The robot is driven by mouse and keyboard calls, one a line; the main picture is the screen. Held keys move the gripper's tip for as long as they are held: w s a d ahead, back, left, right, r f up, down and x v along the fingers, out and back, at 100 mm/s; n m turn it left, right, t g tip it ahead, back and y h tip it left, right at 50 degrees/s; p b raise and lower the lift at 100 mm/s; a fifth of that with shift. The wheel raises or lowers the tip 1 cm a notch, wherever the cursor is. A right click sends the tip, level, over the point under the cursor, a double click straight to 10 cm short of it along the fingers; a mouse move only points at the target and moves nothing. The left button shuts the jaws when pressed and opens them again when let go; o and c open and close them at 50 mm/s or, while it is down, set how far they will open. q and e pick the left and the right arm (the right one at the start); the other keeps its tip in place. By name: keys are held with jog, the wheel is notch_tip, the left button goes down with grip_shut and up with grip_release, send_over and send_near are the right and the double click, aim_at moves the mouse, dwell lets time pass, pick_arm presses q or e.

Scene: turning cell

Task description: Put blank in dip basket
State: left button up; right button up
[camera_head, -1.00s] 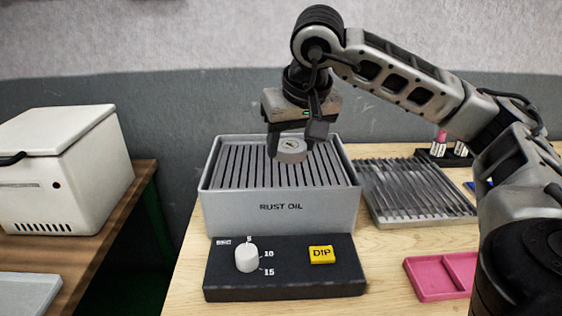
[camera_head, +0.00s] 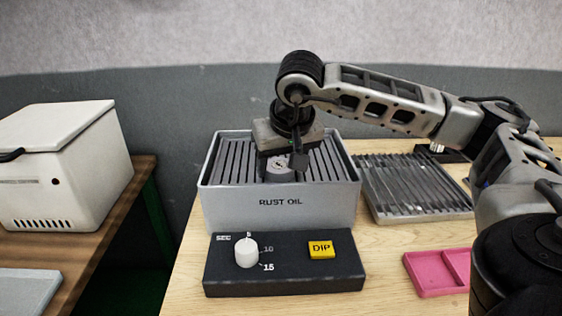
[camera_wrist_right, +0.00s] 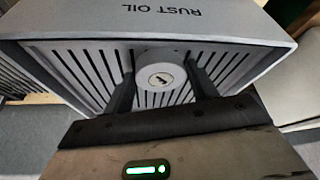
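The blank (camera_head: 280,170) is a short grey metal cylinder with a dark mark on its top. It also shows in the right wrist view (camera_wrist_right: 160,78). My right gripper (camera_head: 281,168) points down over the slatted dip basket (camera_head: 232,165) in the grey tank marked RUST OIL (camera_head: 280,212). Its two fingers (camera_wrist_right: 160,75) lie on either side of the blank and appear shut on it. The blank is low, at about the slats; I cannot tell whether its underside touches them. My left gripper is not in view.
A black control box (camera_head: 285,280) with a white knob (camera_head: 246,252) and yellow DIP button (camera_head: 321,249) stands before the tank. A ribbed metal rack (camera_head: 415,187) and pink tray (camera_head: 437,273) are to the right. A white lidded box (camera_head: 62,160) stands left.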

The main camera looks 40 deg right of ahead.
jog(key=shift+o, duration=1.2)
jog(key=shift+r, duration=0.1)
jog(key=shift+r+p, duration=0.25)
jog(key=shift+p, duration=0.1)
jog(key=v, duration=1.1)
jog(key=shift+s+r, duration=0.2)
jog(key=shift+r, duration=0.15)
